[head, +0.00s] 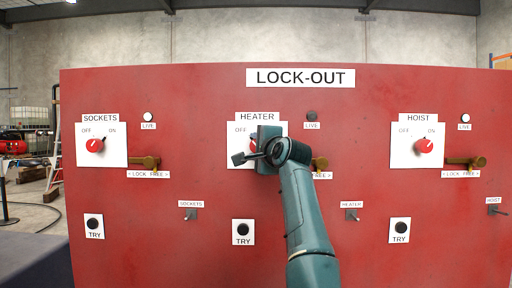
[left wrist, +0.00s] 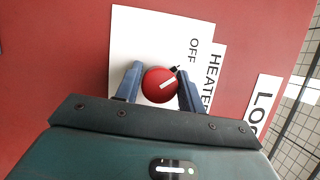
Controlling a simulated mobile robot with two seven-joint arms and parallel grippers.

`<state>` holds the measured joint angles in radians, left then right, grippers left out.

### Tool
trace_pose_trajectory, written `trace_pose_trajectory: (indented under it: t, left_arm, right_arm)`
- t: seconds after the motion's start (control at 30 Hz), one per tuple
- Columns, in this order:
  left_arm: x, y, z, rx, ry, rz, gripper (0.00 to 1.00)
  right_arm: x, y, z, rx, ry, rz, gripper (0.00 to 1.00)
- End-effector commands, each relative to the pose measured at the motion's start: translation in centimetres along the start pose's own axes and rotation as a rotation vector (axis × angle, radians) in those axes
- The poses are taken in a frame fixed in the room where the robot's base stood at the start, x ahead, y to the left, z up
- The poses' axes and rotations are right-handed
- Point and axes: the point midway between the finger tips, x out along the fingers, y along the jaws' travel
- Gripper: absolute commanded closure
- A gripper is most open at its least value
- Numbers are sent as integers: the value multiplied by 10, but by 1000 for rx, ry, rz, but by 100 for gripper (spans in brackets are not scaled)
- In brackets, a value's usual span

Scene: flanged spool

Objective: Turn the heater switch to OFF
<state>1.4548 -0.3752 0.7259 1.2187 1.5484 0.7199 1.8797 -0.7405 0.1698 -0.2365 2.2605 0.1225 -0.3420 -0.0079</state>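The HEATER switch is a round red knob on a white plate (head: 240,126) under the LOCK-OUT sign, and my left gripper (head: 257,154) covers it in the head view. In the left wrist view the red knob (left wrist: 159,86) sits between the two fingers of my left gripper (left wrist: 159,74), which look closed in against its sides. The knob's white mark and black tip point up-right in that view, towards the word OFF (left wrist: 193,50). The word ON is hidden. The heater's LIVE lamp (head: 311,115) is dark. My right gripper is not in view.
The SOCKETS knob (head: 95,146) and HOIST knob (head: 424,146) point towards ON, with pale LIVE lamps. A brass lock-out piece (head: 320,163) sticks out just right of the heater plate. Small toggles and TRY buttons (head: 243,230) are lower on the red panel (head: 205,90).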

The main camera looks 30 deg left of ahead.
Motion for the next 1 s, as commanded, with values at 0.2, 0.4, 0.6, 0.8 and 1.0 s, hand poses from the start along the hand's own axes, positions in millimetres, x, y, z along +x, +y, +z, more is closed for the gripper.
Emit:
trace_pose_trajectory:
  t: [0.2, 0.4, 0.6, 0.8, 1.0]
  left_arm:
    - [0, 0, 0, 2, 0, -1, 43]
    - [0, 0, 0, 3, -1, -1, 43]
    - [-14, 3, 0, 3, -2, -2, 43]
    - [-48, 4, 0, 4, -3, -4, 43]
    - [-90, 2, 0, 3, -1, -3, 43]
  right_arm:
    - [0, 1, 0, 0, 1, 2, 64]
    - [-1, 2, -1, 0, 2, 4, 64]
    - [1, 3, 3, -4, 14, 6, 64]
    - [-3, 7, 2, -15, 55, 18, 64]
    - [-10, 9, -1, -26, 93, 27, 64]
